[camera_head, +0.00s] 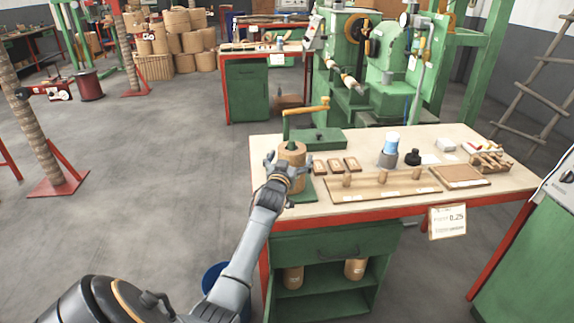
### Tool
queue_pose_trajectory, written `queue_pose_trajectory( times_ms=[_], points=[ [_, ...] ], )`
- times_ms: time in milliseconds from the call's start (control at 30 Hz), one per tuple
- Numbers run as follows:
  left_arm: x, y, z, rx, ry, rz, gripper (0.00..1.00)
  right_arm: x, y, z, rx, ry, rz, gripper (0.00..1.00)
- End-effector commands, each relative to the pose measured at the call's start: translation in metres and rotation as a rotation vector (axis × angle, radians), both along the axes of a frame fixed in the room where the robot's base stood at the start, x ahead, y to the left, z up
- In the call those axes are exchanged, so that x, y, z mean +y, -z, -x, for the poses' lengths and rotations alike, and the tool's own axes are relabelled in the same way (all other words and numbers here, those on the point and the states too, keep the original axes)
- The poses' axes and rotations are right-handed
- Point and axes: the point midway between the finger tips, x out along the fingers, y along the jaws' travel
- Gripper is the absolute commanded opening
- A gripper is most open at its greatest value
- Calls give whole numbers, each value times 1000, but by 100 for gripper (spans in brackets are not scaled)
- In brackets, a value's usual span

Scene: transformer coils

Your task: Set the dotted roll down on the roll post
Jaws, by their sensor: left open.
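A tan roll (292,155) stands upright at the left end of the workbench, over a green base plate (303,196). A green tip shows at the top of the roll, so it appears to sit around the roll post; the post's lower part is hidden. Dots on the roll are too small to make out. My left gripper (287,172) is open, with its fingers on either side of the roll; I cannot tell whether they touch it. My right gripper is not in view.
Behind the roll is a green device with an orange handle (308,107).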

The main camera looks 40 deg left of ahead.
Motion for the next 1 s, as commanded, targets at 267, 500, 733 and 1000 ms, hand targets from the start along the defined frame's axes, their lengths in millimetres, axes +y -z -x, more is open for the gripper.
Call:
queue_pose_trajectory(
  times_ms=[267, 500, 733, 1000],
  points=[
    [-21, 1, 39, -1, 0, 0, 100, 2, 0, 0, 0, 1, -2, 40],
    [-42, -1, 77, -3, 0, -1, 100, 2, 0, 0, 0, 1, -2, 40],
    [-53, -2, 98, -4, 0, -2, 100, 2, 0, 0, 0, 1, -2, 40],
    [-55, -2, 100, -4, 0, -2, 100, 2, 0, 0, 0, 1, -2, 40]
  ],
)
